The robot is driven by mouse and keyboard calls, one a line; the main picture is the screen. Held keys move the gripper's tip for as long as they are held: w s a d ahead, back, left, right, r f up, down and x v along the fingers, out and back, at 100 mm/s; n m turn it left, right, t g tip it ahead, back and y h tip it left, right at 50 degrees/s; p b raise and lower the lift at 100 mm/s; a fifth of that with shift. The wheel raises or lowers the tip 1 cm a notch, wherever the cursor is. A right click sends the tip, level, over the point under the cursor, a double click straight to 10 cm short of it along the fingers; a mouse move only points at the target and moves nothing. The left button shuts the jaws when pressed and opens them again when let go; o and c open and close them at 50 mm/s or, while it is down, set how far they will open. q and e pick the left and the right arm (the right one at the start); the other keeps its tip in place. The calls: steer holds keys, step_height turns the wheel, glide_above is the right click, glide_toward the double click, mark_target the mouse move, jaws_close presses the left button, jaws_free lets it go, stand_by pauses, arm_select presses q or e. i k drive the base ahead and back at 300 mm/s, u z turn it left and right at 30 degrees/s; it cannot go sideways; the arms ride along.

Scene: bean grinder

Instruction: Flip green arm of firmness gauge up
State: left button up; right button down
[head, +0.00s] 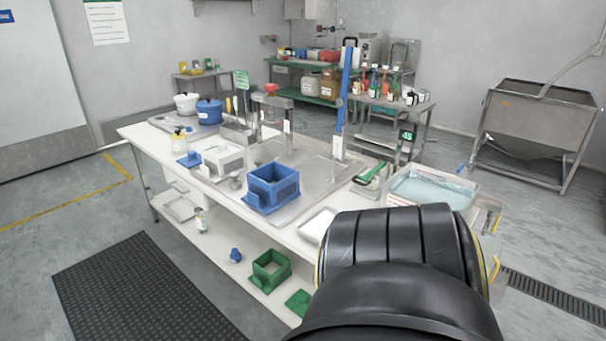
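A green arm (371,172) lies low and tilted near the right end of the white worktable, beside a grey metal plate. A small dark display with green digits (407,135) stands behind it on a metal frame, seemingly part of the firmness gauge. How the arm joins the gauge is too small to tell. A tall blue bar (343,92) stands upright to the left of the green arm. Neither of my grippers is in view. A large black link of mine fills the lower right and hides the table's near right corner.
A tray with a light blue surface (433,190) is right of the green arm. Floor at left is clear around a black mat (150,290).

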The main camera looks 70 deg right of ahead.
mark_target(365, 178)
steer(key=i, duration=1.15)
steer(key=z, duration=2.8)
steer(key=i, duration=1)
